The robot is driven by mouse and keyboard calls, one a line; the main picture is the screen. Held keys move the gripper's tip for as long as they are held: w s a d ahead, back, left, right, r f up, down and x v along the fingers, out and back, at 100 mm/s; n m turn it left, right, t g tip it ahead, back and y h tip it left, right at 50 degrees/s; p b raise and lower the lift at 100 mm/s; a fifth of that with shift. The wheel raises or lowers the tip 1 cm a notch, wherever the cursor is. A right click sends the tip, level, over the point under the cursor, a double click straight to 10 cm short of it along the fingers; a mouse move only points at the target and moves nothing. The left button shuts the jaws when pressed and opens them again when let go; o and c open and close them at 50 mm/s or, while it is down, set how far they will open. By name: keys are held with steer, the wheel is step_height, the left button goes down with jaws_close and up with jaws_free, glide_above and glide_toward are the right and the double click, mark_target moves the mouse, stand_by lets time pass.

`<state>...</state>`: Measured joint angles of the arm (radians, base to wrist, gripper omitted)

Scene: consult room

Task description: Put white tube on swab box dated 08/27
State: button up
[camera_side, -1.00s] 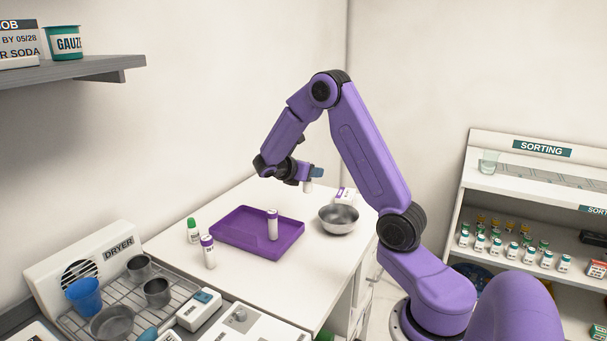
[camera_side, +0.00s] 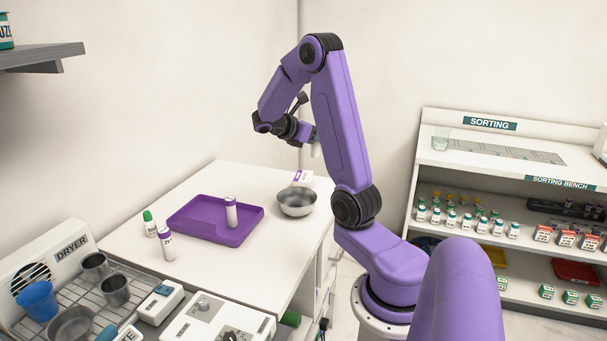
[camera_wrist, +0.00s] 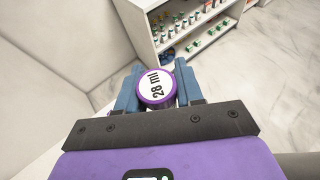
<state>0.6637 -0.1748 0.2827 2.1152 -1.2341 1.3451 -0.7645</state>
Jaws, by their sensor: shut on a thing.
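My gripper (camera_side: 311,137) is shut on a white tube (camera_side: 316,151), raised in the air above the far end of the table. In the wrist view my gripper (camera_wrist: 157,92) has its blue fingers on both sides of the tube, whose purple-rimmed top (camera_wrist: 157,87) reads "28 ml". A small white box with purple marks (camera_side: 303,177) stands on the table below, partly behind the metal bowl; I cannot read its print. Several small red-and-white boxes (camera_side: 565,237) stand on the sorting bench shelf; their dates are too small to read.
The metal bowl (camera_side: 297,203) is near the table's right edge. The sorting bench (camera_side: 480,160) at right has crowded shelves. Floor lies between.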

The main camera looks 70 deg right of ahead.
steer(key=w+d+f, duration=0.2)
steer(key=d+f, duration=0.1)
steer(key=w+d+f, duration=0.3)
steer(key=d, duration=0.1)
steer(key=w+d+f, duration=0.3)
steer(key=d+f, duration=0.1)
steer(key=shift+d, duration=0.25)
steer(key=shift+f, duration=1.45)
steer(key=shift+f, duration=0.2)
steer(key=o, duration=1)
steer(key=shift+r, duration=0.15)
